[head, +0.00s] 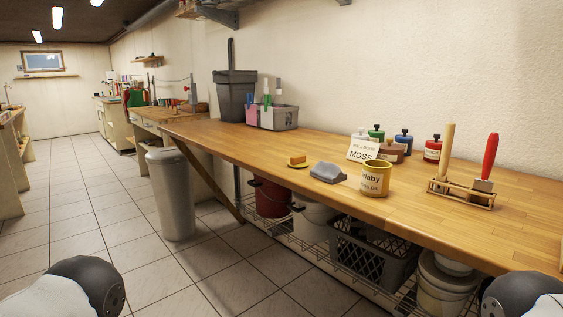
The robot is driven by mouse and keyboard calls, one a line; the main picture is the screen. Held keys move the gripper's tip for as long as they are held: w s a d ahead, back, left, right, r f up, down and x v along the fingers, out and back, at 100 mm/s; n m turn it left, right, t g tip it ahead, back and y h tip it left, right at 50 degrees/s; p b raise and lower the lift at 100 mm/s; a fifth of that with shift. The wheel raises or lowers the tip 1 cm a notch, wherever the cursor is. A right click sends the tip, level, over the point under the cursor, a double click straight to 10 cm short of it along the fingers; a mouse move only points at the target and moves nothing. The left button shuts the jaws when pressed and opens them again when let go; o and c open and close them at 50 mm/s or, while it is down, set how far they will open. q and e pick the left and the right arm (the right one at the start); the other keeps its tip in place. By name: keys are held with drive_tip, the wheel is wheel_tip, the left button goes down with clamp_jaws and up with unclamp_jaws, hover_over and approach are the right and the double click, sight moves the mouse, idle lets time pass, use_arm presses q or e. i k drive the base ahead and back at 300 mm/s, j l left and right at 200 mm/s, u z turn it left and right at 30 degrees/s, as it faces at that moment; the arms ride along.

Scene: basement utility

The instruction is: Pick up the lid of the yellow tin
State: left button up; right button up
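The yellow tin (376,180) stands upright near the front edge of the wooden bench, with a partly readable label on its front. A small round yellow piece with an orange-brown block-like top (297,162), which looks like its lid, lies apart on the bench to the left. A grey wedge-shaped object (328,172) sits between the two. Neither gripper is in view; only rounded dark-and-white parts of my arms show at the bottom left and bottom right corners.
Behind the tin are a white card reading MOSS (363,150) and several jars, including a red one (432,149). A wooden rack (462,199) with two handled tools stands right. The bench (230,143) is clear left of the lid. A grey bin (171,195) stands on the floor.

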sight(298, 161)
drive_tip(key=i+j+z, duration=0.5)
drive_tip(key=j, duration=0.15)
drive_tip(key=j+z, duration=0.3)
drive_tip(key=i+j+z, duration=0.25)
drive_tip(key=j, duration=0.25)
drive_tip(key=k+l, duration=0.05)
drive_tip(key=k, duration=0.05)
